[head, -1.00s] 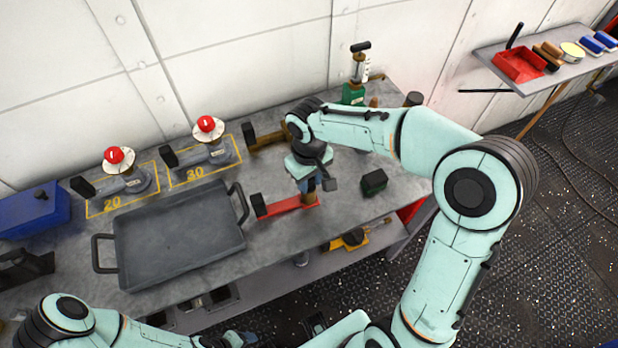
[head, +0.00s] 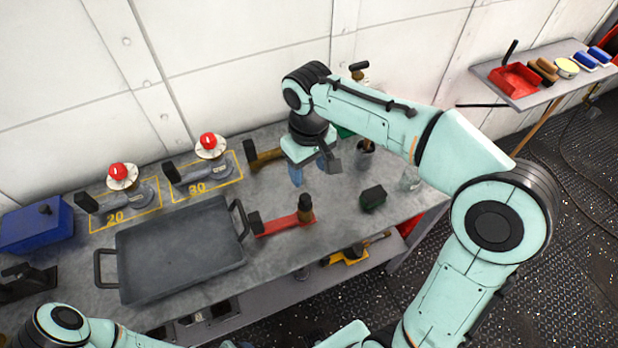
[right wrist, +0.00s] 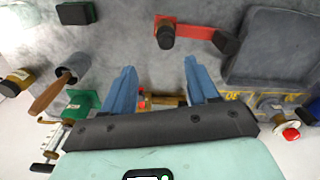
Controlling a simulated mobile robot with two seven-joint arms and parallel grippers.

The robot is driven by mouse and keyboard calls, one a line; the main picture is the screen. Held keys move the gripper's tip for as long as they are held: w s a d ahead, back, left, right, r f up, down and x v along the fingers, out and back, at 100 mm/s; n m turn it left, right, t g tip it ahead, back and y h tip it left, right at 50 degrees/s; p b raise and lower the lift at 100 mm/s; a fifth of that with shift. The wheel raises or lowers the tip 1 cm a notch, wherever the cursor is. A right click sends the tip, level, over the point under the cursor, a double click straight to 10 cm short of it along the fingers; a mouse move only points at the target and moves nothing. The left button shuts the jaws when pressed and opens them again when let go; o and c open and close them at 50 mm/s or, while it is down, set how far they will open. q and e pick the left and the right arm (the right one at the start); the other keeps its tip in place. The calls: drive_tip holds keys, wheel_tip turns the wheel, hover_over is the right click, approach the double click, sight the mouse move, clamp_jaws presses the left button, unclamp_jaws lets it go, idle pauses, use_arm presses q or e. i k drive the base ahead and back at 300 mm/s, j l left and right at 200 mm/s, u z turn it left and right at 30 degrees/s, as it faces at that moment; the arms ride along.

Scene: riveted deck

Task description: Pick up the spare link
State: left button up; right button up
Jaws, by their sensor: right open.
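No part is marked as the spare link. Two loose link-like parts lie on the grey bench: a red bar (head: 283,225) with a black block at its left end and a dark upright knob at its right end, and a brass-brown part (head: 268,156) with a black block, further back. My right gripper (head: 297,178) is above the bench between them, blue fingers apart and empty. In the right wrist view the red bar (right wrist: 195,32) lies beyond the fingertips, and the brass part (right wrist: 168,101) shows between the fingers (right wrist: 160,70), partly hidden by the gripper body. My left gripper is out of frame.
A grey tray (head: 180,250) fills the front left of the bench. Two red-knobbed fittings stand at the marks 20 (head: 120,190) and 30 (head: 208,160). A dark green block (head: 373,198) stands right of the red bar. A blue box (head: 37,225) is far left.

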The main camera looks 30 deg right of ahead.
sight(259, 229)
drive_tip(key=k, duration=1)
